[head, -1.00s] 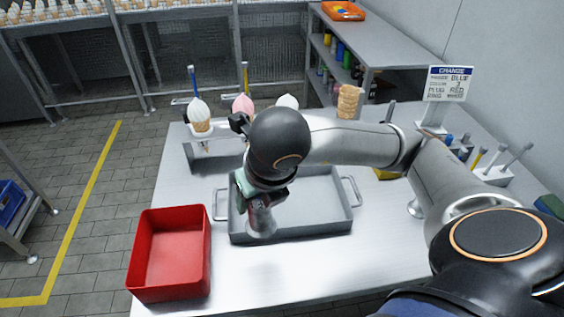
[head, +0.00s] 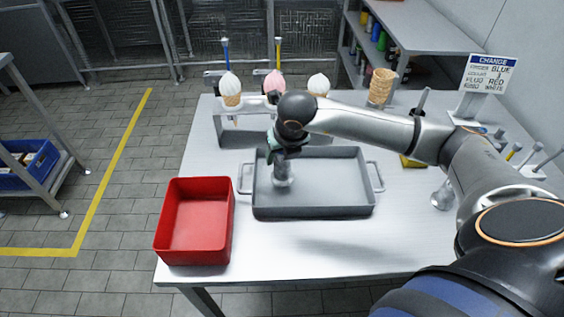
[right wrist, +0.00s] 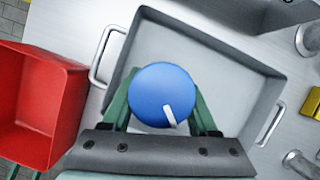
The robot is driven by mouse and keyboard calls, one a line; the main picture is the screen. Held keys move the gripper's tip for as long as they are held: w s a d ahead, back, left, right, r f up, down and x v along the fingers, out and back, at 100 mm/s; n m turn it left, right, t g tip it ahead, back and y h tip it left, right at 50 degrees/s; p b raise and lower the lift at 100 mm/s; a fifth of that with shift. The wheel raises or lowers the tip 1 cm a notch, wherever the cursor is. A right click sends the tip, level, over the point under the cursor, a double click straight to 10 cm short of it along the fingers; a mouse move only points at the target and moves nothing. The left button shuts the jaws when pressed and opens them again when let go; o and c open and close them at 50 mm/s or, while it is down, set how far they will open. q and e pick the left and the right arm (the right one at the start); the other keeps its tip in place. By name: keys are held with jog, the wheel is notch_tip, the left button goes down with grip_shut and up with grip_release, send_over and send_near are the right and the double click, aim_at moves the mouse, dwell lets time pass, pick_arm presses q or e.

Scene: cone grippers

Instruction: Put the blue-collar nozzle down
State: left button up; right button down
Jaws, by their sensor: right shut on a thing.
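My right gripper (head: 278,155) is shut on the blue-collar nozzle. In the head view the nozzle's grey metal body (head: 283,175) hangs below the fingers, over the left part of the grey tray (head: 340,207). In the right wrist view the nozzle's round blue top (right wrist: 158,88), with a pale mark on it, sits between the green fingers, inside the tray's outline (right wrist: 232,62). The nozzle looks roughly upright. I cannot tell whether its lower end touches the tray floor. My left gripper is not in view.
A red bin (head: 195,225) stands left of the tray. Behind it is a rack of ice-cream cones (head: 231,88). Right of the tray are a metal piece (head: 443,195), a yellow block (head: 412,161) and a "CHANGE" sign (head: 489,75). The tray's right side is empty.

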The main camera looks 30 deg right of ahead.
aim_at(282, 164)
notch_tip(282, 164, down, 3)
jog(key=shift+w+f+p, duration=0.15)
jog(key=shift+p, duration=0.2)
jog(key=shift+c, duration=0.8)
grip_release()
jog(key=v, duration=1.2)
jog(key=shift+b, duration=0.45)
